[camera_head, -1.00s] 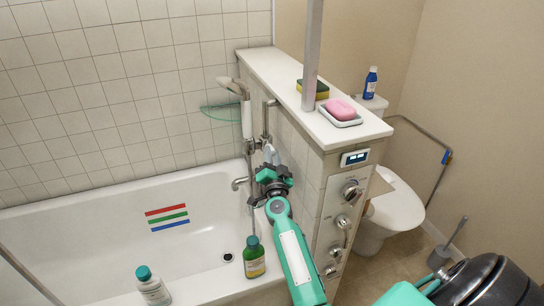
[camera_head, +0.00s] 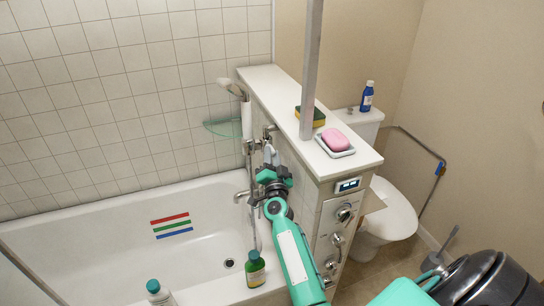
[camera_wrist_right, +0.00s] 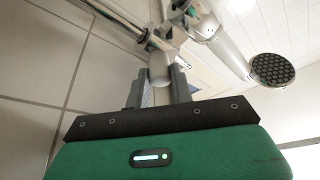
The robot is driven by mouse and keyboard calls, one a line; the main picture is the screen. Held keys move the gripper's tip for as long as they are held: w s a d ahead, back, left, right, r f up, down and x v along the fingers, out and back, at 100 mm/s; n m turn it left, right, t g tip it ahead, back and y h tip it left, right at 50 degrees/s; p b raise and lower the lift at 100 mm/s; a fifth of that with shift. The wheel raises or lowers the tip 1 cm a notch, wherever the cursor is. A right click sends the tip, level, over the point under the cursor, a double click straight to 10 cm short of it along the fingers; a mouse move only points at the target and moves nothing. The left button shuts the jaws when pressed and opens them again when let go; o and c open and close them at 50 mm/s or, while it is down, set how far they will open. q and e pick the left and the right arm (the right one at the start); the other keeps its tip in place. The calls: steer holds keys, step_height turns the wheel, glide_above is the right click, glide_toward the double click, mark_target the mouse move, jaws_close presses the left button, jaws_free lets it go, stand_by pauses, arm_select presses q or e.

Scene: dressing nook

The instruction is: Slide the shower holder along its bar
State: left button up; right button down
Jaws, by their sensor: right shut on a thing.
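My right gripper (camera_head: 272,172) is beside the tiled half wall above the tub. In the wrist view its two fingers (camera_wrist_right: 159,90) are closed on a grey rounded part of the shower holder (camera_wrist_right: 159,68). The holder sits around the chrome bar (camera_wrist_right: 112,14). In the head view the holder (camera_head: 269,153) shows just beyond the gripper, and a bracket of the bar is a little above it. The shower head (camera_wrist_right: 272,69) is at the right of the wrist view; it also shows in the head view (camera_head: 230,87). My left gripper is not in view.
The bathtub (camera_head: 95,240) holds a tap (camera_head: 242,196) near the gripper. A green bottle (camera_head: 255,270) stands on its rim. The half wall's ledge (camera_head: 268,82) carries a sponge (camera_head: 310,116) and pink soap (camera_head: 335,139). A metal post (camera_head: 311,60) rises there.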

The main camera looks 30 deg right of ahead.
step_height(320, 180, up, 3)
steer(key=shift+d+f+p, duration=0.1)
steer(key=shift+f+p, duration=0.1)
steer(key=shift+p, duration=0.35)
steer(key=c, duration=1.2)
jaws_free()
steer(key=shift+f, duration=0.25)
steer(key=v, duration=1.3)
steer(key=shift+s+a+f, duration=0.2)
steer(key=shift+s, duration=0.1)
